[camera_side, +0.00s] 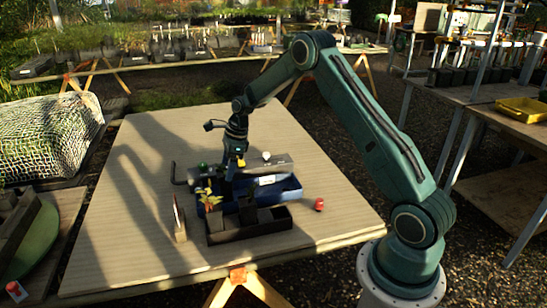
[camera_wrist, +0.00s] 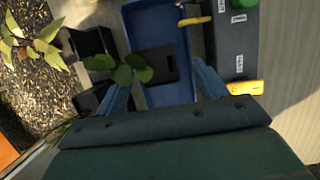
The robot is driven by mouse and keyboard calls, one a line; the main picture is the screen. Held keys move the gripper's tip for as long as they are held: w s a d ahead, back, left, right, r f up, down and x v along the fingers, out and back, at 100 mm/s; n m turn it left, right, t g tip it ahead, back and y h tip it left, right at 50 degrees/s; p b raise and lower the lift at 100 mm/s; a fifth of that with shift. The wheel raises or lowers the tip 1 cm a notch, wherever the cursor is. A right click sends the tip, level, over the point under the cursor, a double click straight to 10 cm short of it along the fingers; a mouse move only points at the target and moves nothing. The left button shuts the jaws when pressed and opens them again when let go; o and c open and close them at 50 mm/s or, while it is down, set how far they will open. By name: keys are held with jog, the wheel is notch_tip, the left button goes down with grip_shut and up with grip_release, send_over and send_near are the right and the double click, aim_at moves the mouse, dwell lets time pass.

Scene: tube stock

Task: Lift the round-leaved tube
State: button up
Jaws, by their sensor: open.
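The round-leaved tube shows in the wrist view by its round dark green leaves (camera_wrist: 131,69), close to my left finger. A dark square pot (camera_wrist: 156,63) lies beside the leaves, over the blue tray (camera_wrist: 133,17); I cannot tell whether the leaves grow from it. My gripper (camera_wrist: 161,78) is open, with one finger on each side of the dark pot and nothing held. In the side view my gripper (camera_side: 231,169) points down over the blue tray (camera_side: 288,188).
A yellow-leaved plant (camera_wrist: 32,42) and black pots (camera_wrist: 92,43) are at the wrist view's left. A labelled grey body (camera_wrist: 236,42) with yellow clips lies right. In the side view, a black tray (camera_side: 225,237) stands in front and a red item (camera_side: 319,204) right.

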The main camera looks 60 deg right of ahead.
aim_at(224, 181)
jog(key=shift+w+a+f, duration=0.1)
jog(key=shift+f, duration=0.3)
jog(key=shift+x, duration=2.6)
jog(key=shift+a, duration=0.1)
jog(key=c, duration=1.2)
jog(key=shift+o, duration=0.2)
jog(key=shift+r, duration=0.2)
notch_tip(224, 181, up, 20)
jog(key=shift+f, duration=0.2)
